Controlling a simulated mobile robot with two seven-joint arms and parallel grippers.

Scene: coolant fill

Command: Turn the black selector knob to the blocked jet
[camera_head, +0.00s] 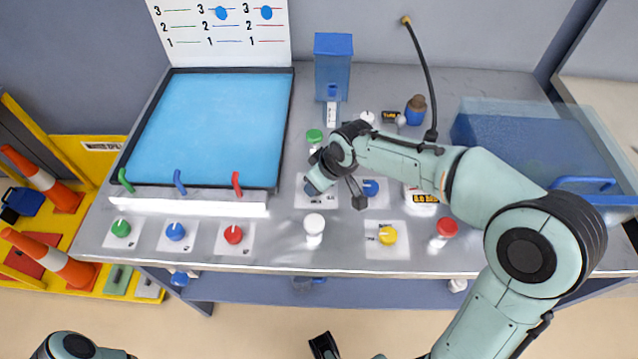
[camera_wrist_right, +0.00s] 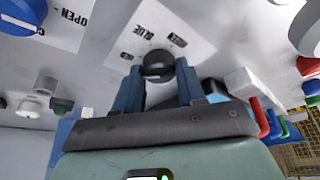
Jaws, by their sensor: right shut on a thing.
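In the right wrist view the black selector knob (camera_wrist_right: 158,66) stands on a white plate (camera_wrist_right: 120,25) lettered "BLUE", between the two blue fingers of my right gripper (camera_wrist_right: 160,88). The gripper is shut on the knob. A pale line shows on the knob, but where it points is unclear. In the head view my right gripper (camera_head: 318,182) hides the knob. Green (camera_head: 124,180), blue (camera_head: 179,183) and red (camera_head: 236,184) jets rise at the front of the blue pool (camera_head: 215,120). I cannot tell which jet is blocked.
Green (camera_head: 121,228), blue (camera_head: 175,231) and red (camera_head: 234,234) knobs line the bench front. Close to my right arm are a blue knob (camera_head: 370,187), a yellow knob (camera_head: 388,235), a white-capped post (camera_head: 314,225) and a clear blue tank (camera_head: 505,130).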

